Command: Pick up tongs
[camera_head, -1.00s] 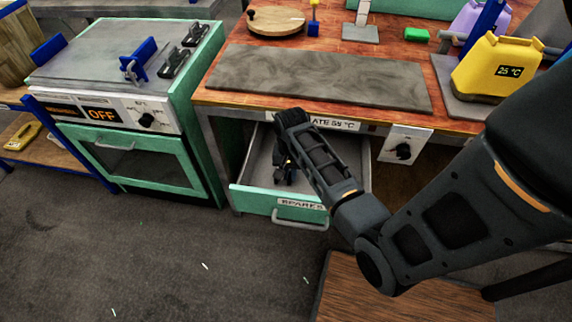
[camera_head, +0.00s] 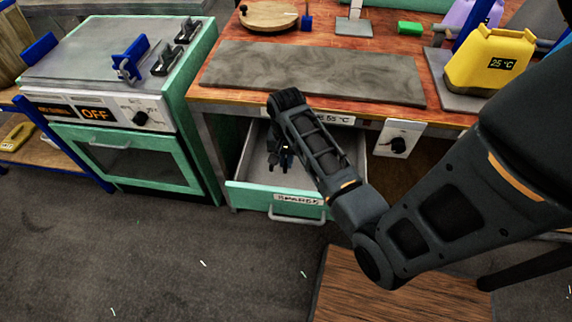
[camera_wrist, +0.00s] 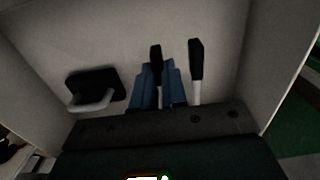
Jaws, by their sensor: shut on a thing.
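The tongs (camera_wrist: 196,75) show in the wrist view as two pale legs with black tips, inside the drawer. My gripper (camera_wrist: 160,72) has two blue fingers. They are closed around the left leg of the tongs; the right leg stands just outside the right finger. The far ends of the tongs are hidden by the dark gripper body. In the head view my gripper (camera_head: 280,158) hangs down into the open drawer (camera_head: 245,190), and the tongs cannot be made out there.
A black piece with a pale handle (camera_wrist: 95,90) lies left of my fingers in the drawer. Drawer walls stand close on both sides. The workbench (camera_head: 445,115) overhangs the drawer's back, and the green press oven (camera_head: 125,155) stands to the left.

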